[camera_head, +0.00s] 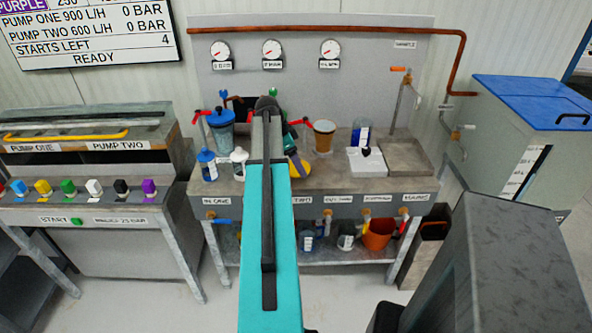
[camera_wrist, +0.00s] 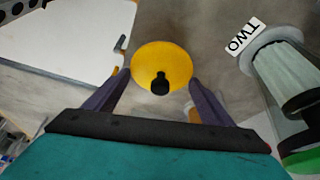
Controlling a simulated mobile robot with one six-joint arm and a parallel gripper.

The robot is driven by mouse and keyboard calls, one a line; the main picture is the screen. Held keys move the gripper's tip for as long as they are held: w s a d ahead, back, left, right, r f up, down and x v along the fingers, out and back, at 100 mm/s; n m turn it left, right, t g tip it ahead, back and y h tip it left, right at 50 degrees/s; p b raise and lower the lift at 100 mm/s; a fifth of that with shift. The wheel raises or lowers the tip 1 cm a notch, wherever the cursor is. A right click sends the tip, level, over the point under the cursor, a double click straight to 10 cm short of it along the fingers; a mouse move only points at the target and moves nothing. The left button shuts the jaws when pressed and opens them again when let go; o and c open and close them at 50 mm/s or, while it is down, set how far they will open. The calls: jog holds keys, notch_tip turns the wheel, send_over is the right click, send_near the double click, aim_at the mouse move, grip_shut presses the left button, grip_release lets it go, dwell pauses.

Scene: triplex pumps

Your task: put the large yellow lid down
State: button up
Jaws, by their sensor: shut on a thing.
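The large yellow lid (camera_wrist: 172,58) is round with a black knob and sits between the two fingers of my gripper (camera_wrist: 160,82) in the wrist view. The gripper is shut on it. The grey worktop lies behind the lid; I cannot tell how far the lid is above it. In the head view a yellow edge of the lid (camera_head: 299,168) shows just right of my arm, over the middle of the bench.
In the wrist view a vessel (camera_wrist: 285,75) stands right of the lid by a TWO label (camera_wrist: 244,37).

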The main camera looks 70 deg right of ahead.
jog(key=shift+f, duration=0.1)
jog(key=shift+f+p, duration=0.55)
jog(key=shift+f, duration=1.1)
jog(key=shift+f, duration=0.2)
jog(key=o, duration=1.1)
jog(key=shift+c, duration=0.2)
jog(key=shift+r, duration=0.1)
jog(key=shift+r, duration=0.2)
jog(key=b+v, duration=0.2)
jog(key=v, duration=1)
jog(key=shift+s, duration=0.1)
